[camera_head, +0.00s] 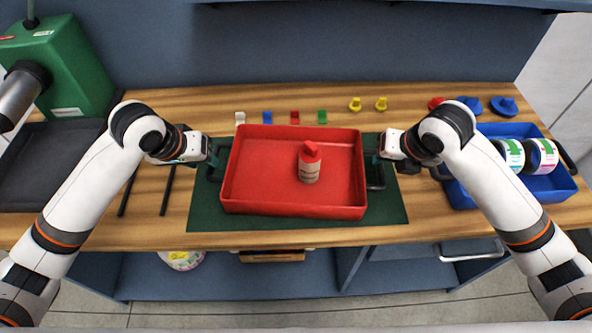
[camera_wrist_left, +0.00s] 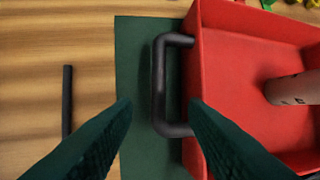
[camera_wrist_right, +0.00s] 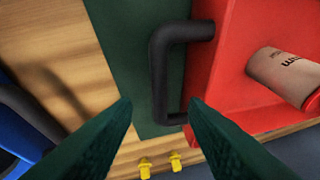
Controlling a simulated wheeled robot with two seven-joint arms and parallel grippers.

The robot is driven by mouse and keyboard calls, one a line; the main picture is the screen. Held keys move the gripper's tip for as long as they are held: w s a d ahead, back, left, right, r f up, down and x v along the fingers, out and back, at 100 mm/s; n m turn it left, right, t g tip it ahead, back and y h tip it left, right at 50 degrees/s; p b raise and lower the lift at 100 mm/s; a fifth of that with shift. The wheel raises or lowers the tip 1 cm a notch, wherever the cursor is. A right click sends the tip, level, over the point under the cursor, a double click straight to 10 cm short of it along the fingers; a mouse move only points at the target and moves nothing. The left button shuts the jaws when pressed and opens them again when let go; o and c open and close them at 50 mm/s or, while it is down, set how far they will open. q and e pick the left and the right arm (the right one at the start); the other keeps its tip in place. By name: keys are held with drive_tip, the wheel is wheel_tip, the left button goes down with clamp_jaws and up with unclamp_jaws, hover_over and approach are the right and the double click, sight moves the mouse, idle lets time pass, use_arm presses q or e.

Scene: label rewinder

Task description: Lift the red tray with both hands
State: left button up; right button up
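The red tray (camera_head: 260,196) sits on a dark green mat (camera_head: 300,222) on the wooden table. A bottle (camera_head: 310,165) with a red cap and tan label stands in it. Black handles stick out at its left and right ends. My left gripper (camera_head: 208,160) is open at the left handle (camera_wrist_left: 158,85), which shows between and beyond the fingers in the left wrist view. My right gripper (camera_head: 384,158) is open at the right handle (camera_wrist_right: 158,75), which shows beyond the fingers in the right wrist view. Neither gripper visibly touches its handle.
A blue tray (camera_head: 560,186) with white rolls stands at the right. A green machine (camera_head: 62,65) and a dark tray (camera_head: 45,165) are at the left. Small coloured clips line the table behind the tray. Two black bars (camera_head: 168,190) lie left of the mat.

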sight(210, 166)
use_arm(q)
drive_tip(key=x, duration=0.5)
drive_tip(key=shift+w+f, duration=0.15)
drive_tip(key=shift+f, duration=0.2)
use_arm(e)
drive_tip(key=x, duration=0.5)
drive_tip(key=shift+w+f, duration=0.15)
drive_tip(key=shift+f, duration=0.2)
use_arm(q)
clamp_jaws()
use_arm(e)
clamp_jaws()
